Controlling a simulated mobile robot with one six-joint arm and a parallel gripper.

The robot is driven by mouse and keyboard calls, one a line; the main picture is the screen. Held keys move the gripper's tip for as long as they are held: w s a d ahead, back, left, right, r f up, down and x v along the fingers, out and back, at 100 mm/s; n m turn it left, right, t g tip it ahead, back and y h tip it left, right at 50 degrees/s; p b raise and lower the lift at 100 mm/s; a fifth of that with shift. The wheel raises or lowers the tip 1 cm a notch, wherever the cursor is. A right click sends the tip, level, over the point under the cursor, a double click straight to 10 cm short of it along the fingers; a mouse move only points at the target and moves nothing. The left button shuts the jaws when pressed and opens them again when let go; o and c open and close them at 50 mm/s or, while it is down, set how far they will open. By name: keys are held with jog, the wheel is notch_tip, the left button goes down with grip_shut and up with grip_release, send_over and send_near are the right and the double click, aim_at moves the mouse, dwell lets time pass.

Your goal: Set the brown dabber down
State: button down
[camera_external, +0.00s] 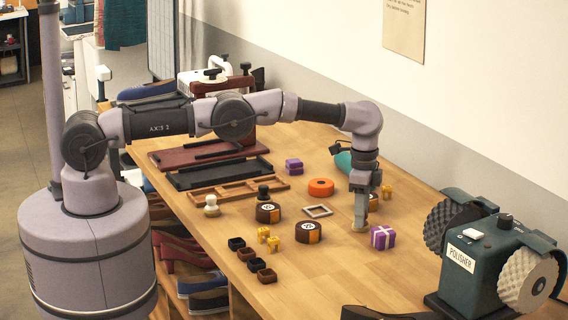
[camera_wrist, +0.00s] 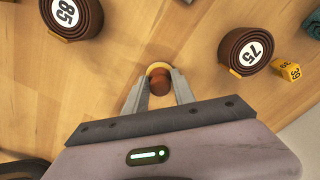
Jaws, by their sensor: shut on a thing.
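The brown dabber (camera_wrist: 160,82) has a rounded brown knob with a pale yellow edge showing past it. In the wrist view it sits between my gripper's fingertips (camera_wrist: 160,88), which are shut on it. In the external view my gripper (camera_external: 361,208) points straight down at the right part of the table (camera_external: 290,280). The tan base of the dabber (camera_external: 360,227) shows just under the fingers, at or very close to the tabletop. I cannot tell whether it touches the wood.
A teal polisher (camera_external: 490,262) fills the right end. The tabletop in front is bare.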

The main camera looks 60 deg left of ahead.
jog(key=c, duration=1)
grip_release()
jog(key=shift+c, duration=0.2)
